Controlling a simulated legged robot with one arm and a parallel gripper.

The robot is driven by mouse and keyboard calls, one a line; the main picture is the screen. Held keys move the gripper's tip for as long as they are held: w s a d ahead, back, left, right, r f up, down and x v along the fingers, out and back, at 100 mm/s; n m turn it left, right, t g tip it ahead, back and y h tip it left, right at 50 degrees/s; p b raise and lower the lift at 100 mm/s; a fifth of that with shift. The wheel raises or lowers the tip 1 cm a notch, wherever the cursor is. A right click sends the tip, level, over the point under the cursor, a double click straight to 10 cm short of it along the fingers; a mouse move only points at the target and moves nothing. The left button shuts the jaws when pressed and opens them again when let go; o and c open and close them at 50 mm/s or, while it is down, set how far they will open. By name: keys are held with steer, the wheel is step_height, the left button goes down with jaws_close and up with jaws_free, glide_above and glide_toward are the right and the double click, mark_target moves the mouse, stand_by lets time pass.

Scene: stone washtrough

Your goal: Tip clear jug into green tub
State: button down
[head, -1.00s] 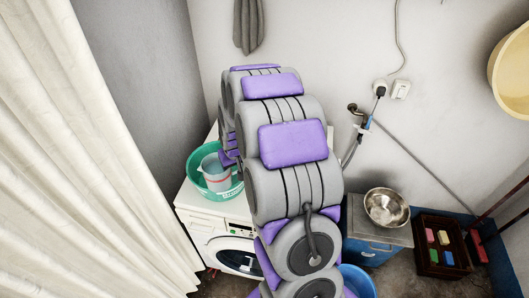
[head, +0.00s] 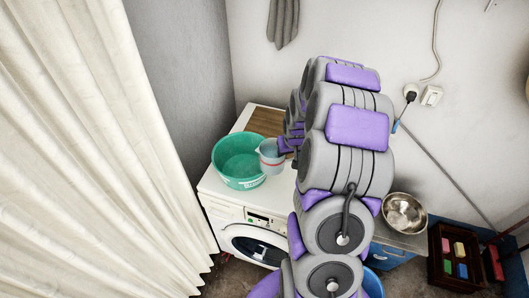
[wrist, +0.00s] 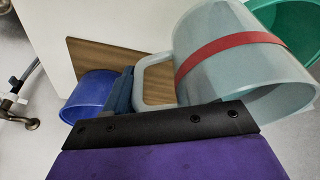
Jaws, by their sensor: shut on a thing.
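The clear jug (head: 271,158), greyish and see-through with a red band, is at the right rim of the green tub (head: 240,182) in the head view. The tub stands on the white washing machine, and its visible inside looks empty. In the wrist view the jug (wrist: 235,65) fills the upper right, with part of the green tub (wrist: 290,25) behind it. My gripper (head: 287,146) is shut on the jug's handle (wrist: 150,82), on the side away from the tub. I cannot tell whether the jug holds anything, or how far it tilts.
The washing machine (head: 228,213) has a brown board (head: 264,121) on its top. A metal bowl (head: 404,213) stands on a cabinet at the right. A crate with coloured blocks (head: 456,265) is on the floor. A pale curtain (head: 100,150) hangs at the left. A blue container (wrist: 88,95) shows in the wrist view.

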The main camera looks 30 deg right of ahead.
steer(key=shift+r, duration=0.15)
stand_by(0.4)
steer(key=shift+r+g+h+b, duration=0.55)
steer(key=shift+r+h, duration=0.2)
steer(key=shift+h, duration=0.25)
steer(key=shift+a+r+n+h+b, duration=0.1)
steer(key=shift+r+n+h+b, duration=0.25)
steer(key=shift+h+b, duration=0.4)
steer(key=shift+a+r+g+b, duration=0.1)
steer(key=shift+r+g+b, duration=0.25)
steer(key=shift+r, duration=0.05)
steer(key=shift+w+h, duration=0.1)
steer(key=shift+h, duration=0.15)
